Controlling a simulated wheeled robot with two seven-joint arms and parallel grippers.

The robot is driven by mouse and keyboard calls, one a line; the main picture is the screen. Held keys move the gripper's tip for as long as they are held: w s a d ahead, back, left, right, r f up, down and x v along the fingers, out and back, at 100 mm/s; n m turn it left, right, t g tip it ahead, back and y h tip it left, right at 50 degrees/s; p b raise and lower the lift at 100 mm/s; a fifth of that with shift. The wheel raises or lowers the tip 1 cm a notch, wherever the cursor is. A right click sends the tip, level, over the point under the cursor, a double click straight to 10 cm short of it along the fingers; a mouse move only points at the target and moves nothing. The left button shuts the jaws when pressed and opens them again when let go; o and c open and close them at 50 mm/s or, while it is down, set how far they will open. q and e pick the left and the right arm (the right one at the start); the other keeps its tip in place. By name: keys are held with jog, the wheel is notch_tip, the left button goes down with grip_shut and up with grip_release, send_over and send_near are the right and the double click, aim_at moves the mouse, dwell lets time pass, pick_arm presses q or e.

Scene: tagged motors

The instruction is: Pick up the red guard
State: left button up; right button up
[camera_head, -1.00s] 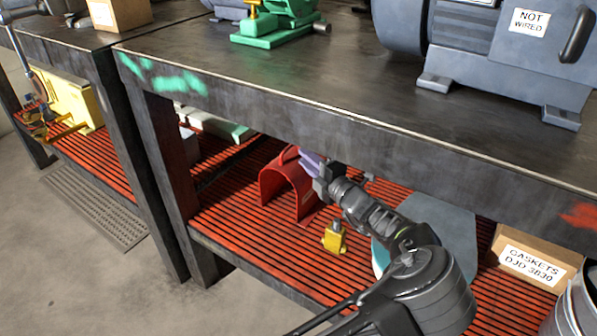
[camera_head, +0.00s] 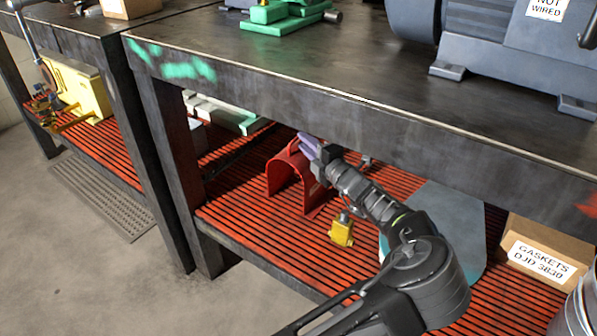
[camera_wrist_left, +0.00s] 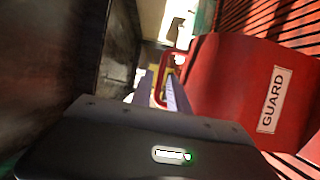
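The red guard (camera_head: 287,172), an arched cover, stands on the red slatted lower shelf under the bench. My left gripper (camera_head: 309,145), with purple fingers, is at the upper right of the guard. In the left wrist view the guard (camera_wrist_left: 225,85) fills the right side, with a white "GUARD" label. Its red loop handle (camera_wrist_left: 164,62) runs down to between my fingers (camera_wrist_left: 162,92). I cannot tell whether the fingers press on the handle. My right gripper is not in view.
The bench top's front edge (camera_head: 350,110) hangs close above my left arm. A small yellow block (camera_head: 341,230) stands in front of the guard. A gaskets box (camera_head: 545,250) is at the right. A green-and-white item (camera_head: 225,115) lies behind at the left.

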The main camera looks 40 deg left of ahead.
pick_arm(q)
jog(key=b+x, duration=0.1)
jog(key=x, duration=0.2)
jog(key=shift+w+a+f, duration=0.1)
jog(key=shift+a, duration=0.25)
jog(key=shift+c, duration=0.2)
grip_shut()
dwell(1.2)
